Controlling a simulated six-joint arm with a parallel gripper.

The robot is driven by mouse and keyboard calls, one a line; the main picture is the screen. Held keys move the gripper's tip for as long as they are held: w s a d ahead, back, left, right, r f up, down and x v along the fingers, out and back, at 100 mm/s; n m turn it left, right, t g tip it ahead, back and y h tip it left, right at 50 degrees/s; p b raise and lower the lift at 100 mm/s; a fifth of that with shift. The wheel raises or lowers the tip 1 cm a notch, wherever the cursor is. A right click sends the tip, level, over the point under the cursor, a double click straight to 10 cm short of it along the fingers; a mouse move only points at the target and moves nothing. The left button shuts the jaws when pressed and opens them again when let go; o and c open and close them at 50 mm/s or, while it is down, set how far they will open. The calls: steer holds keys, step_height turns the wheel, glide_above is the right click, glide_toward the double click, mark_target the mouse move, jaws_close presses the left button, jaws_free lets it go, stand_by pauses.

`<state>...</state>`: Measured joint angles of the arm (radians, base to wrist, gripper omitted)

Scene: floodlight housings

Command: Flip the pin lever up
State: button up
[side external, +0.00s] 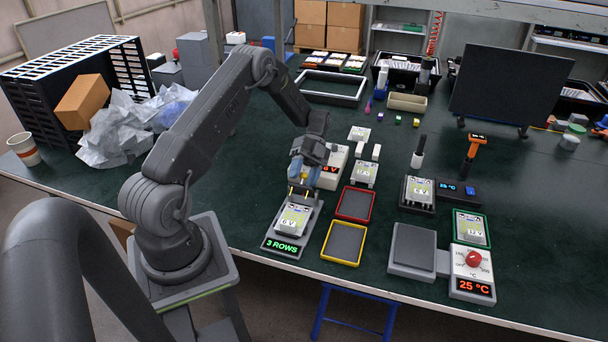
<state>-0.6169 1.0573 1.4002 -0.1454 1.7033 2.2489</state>
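That housing sits on a grey stand (270,241) whose green display reads 3 ROWS. The fingertips are just above or at the housing's far edge; I cannot tell whether they touch it or how far apart they are. No pin lever can be made out with certainty. Part of the housing's far end is hidden by the gripper. Other similar housings stand at the middle (364,173), in a black holder (419,190) and in a green-edged tray (470,228).
A red-rimmed tray (354,218) and a yellow-rimmed tray (325,252) lie empty right of the stand. A grey plate (413,247) adjoins a red-knob unit reading 25 °C (472,259). An orange-topped upright tool (470,165) and a black-and-white upright piece (418,152) stand behind.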

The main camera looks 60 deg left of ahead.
steer(key=v, duration=0.7)
steer(key=shift+r, duration=0.15)
steer(key=shift+w+a, duration=0.1)
stand_by(0.4)
step_height(320, 180, up, 9)
steer(key=n+t+y, duration=0.5)
steer(key=n, duration=2.2)
steer(key=x, duration=1.3)
steer(key=shift+s+d, duration=0.35)
steer(key=shift+c, duration=0.2)
